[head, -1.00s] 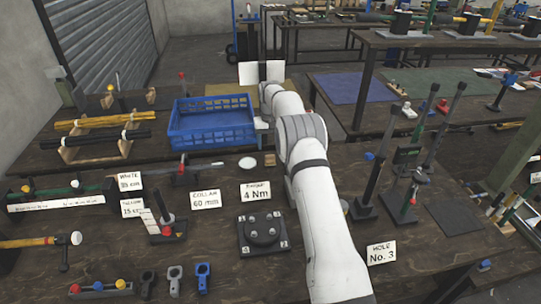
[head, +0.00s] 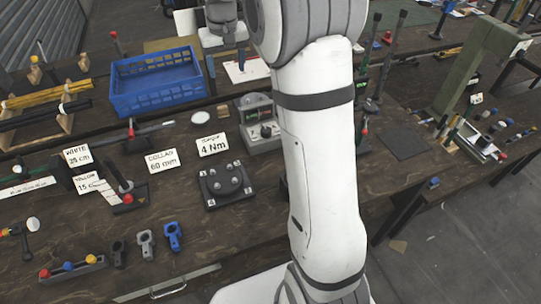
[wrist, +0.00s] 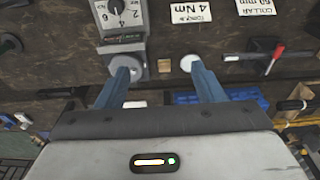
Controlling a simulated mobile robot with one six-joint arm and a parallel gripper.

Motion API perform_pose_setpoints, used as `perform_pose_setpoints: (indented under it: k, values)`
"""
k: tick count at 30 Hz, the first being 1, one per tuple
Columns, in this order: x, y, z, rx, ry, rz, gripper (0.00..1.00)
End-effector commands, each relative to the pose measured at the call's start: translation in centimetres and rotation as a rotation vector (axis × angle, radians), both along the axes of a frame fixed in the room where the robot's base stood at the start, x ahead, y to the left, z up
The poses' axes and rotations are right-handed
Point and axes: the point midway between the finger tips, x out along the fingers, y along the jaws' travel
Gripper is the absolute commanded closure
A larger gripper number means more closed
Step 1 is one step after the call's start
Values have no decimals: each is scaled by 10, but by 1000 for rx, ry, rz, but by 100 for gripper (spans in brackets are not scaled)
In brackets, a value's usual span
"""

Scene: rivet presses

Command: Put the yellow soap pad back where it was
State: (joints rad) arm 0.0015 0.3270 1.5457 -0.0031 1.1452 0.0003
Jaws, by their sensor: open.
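A small tan block (head: 223,111) lies on the dark bench beside a white disc (head: 200,117). It also shows in the wrist view (wrist: 165,66), where its colour is dull. I cannot tell whether it is the yellow soap pad, and no clearly yellow pad shows elsewhere. My gripper (wrist: 158,74) is open in the wrist view, with its two blue-grey fingers apart. The tan block appears between the fingertips in the picture, apart from both. I cannot tell the height of the fingers above it. In the head view my arm hides part of the bench.
A grey dial device (head: 260,122) stands just right of the block. A blue crate (head: 155,85) stands behind it to the left. A "4 Nm" card (head: 213,145) and a black base with knobs (head: 226,184) are in front. A sheet with a red item (head: 245,70) lies behind.

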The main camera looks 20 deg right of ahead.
Motion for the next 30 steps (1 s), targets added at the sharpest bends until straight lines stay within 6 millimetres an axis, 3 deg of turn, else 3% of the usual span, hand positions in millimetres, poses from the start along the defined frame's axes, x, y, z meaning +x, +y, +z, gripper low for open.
perform_pose_setpoints:
  k: [1, 8, 15, 18, 24, 30]
  values:
    - [-26, 0, 10, 0, -13, 0, 38]
    - [-133, 0, 22, 0, -61, -1, 38]
    - [-244, 0, 0, 1, -110, -1, 38]
    - [-277, 0, -14, 1, -125, -1, 38]
    - [-310, 0, -32, 1, -138, -1, 38]
    - [-314, 0, -34, 1, -138, -1, 38]
